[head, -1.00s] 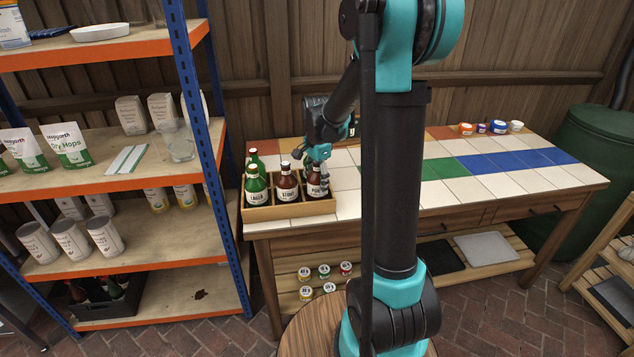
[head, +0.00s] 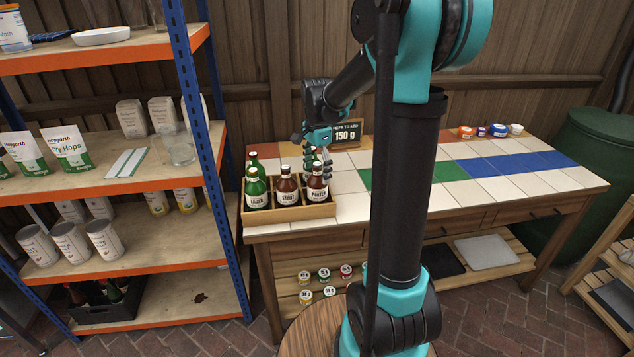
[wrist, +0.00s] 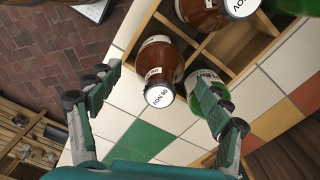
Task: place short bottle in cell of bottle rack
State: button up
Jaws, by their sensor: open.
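The bottle rack (head: 290,219) is a divided wooden crate at the left end of the tiled table. Its front row holds a green lager bottle (head: 257,190), a brown stout bottle (head: 287,190) and a brown porter bottle (head: 317,186). Another green bottle (head: 254,160) stands at the back left. A green bottle (head: 308,158), probably the short one, is partly hidden behind the porter; it shows in the wrist view (wrist: 208,92), apparently upright in the back right cell. My gripper (head: 324,166) is open just above that end, its fingers apart, one overlapping the green bottle in the wrist view.
In the wrist view an empty cell (wrist: 238,42) lies beside the stout. A sign reading 150 g (head: 346,135) stands behind my gripper. Small tubs (head: 497,129) sit at the far right of the table. A tall shelf (head: 150,185) stands close on the left. Mid-table tiles are clear.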

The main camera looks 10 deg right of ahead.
notch_tip(320, 180, up, 6)
jog(key=shift+r, duration=0.1)
